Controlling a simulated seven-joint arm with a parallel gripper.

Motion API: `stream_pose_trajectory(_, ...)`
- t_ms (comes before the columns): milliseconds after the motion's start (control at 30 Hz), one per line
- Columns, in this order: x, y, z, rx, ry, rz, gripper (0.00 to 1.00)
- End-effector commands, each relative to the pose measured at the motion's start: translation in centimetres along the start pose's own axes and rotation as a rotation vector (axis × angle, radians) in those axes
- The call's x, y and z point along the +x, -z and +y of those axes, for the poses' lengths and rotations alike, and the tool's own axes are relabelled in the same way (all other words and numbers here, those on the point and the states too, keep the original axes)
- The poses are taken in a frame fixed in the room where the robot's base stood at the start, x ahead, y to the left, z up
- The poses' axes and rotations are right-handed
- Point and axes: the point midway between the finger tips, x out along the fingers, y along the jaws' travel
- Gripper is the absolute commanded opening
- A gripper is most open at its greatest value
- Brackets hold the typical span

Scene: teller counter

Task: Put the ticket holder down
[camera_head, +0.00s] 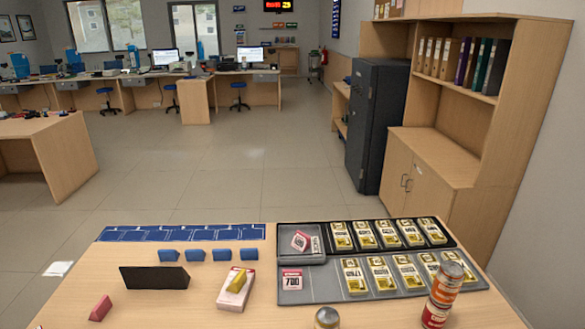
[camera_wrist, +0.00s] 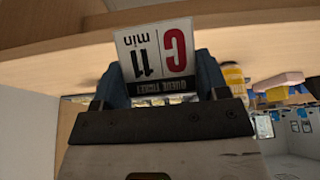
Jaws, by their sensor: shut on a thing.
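The ticket holder (camera_wrist: 155,52) shows in the wrist view as a white card with a red C, "11 min" and a dark "QUEUE TICKET" band, appearing upside down. My gripper (camera_wrist: 160,75) is shut on it, with one blue finger at each side of the card. The card's printed face is toward the wrist camera. The wooden surface of the counter (camera_wrist: 60,70) shows behind it, but I cannot tell whether the holder touches it. Neither my gripper nor the held holder can be made out in the head view.
The counter (camera_head: 200,315) bears a blue marked strip (camera_head: 180,233), several blue blocks (camera_head: 222,255), a black panel (camera_head: 153,278), a pink wedge (camera_head: 101,308) and a yellow wedge (camera_head: 237,281) on a pack. Grey trays (camera_head: 325,296) with packs and stacked cans (camera_head: 445,290) stand right.

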Motion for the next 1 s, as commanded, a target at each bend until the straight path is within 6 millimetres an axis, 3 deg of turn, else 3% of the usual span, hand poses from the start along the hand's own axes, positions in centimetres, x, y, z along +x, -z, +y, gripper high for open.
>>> stream_pose_trajectory(367, -0.4, 3.2, 0.2, -0.058, 0.024, -0.003, 0.4)
stream_pose_trajectory(1000, -0.8, 14.2, 0.0, -0.253, 0.104, -0.01, 0.4)
